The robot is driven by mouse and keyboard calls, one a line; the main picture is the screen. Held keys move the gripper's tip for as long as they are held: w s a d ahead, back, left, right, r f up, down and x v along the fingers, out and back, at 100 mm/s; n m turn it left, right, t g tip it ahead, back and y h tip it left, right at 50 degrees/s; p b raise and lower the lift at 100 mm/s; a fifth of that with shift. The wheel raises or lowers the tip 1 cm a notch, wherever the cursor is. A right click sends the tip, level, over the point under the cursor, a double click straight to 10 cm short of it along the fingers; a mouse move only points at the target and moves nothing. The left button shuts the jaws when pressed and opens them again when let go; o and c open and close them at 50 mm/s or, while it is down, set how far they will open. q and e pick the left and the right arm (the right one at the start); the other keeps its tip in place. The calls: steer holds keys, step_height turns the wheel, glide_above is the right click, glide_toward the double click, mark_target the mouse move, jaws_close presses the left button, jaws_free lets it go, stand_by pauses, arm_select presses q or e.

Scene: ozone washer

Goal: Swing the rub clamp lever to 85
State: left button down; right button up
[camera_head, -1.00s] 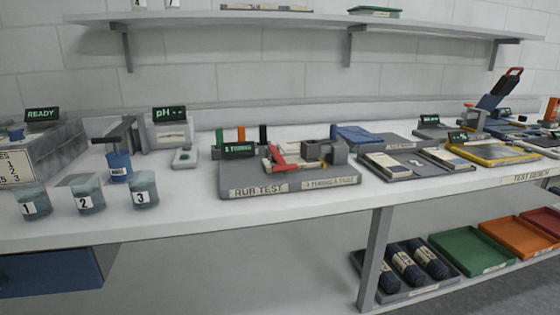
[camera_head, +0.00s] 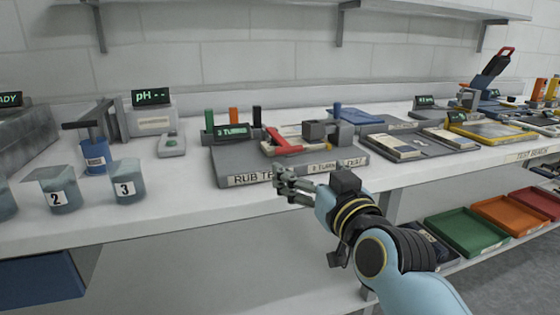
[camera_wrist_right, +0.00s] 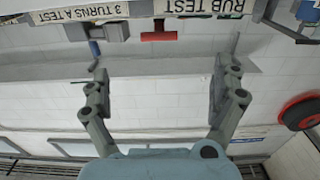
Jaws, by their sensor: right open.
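The rub test station (camera_head: 232,165) is a grey base on the bench with a "RUB TEST" label and a small display reading "3 TURNS". Its red lever (camera_head: 284,142) lies low and slanting across the station, beside grey blocks (camera_head: 314,131). In the right wrist view, which is upside down, the red lever (camera_wrist_right: 158,33) shows as a T shape beyond my fingers. My right gripper (camera_head: 285,182) is open and empty, in front of the station's front edge and apart from the lever. Its spread fingers also show in the wrist view (camera_wrist_right: 160,75). My left gripper is out of view.
Green, orange and black posts (camera_head: 233,117) stand behind the station. Glass beakers (camera_head: 127,181) and a blue stamp-like tool (camera_head: 95,156) stand to the left. A grey tray with booklets (camera_head: 432,153) lies to the right. Coloured trays (camera_head: 468,232) sit on the lower shelf.

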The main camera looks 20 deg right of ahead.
mark_target(290, 151)
steer(key=w+b, duration=0.1)
steer(key=w, duration=0.2)
steer(key=w+b, duration=0.1)
steer(key=w, duration=0.2)
steer(key=w+b, duration=0.1)
steer(key=w, duration=0.2)
steer(key=shift+a+f, duration=0.1)
steer(key=shift+f, duration=0.2)
steer(key=shift+w+r, duration=0.1)
steer(key=shift+w, duration=0.45)
steer(key=shift+r, duration=0.1)
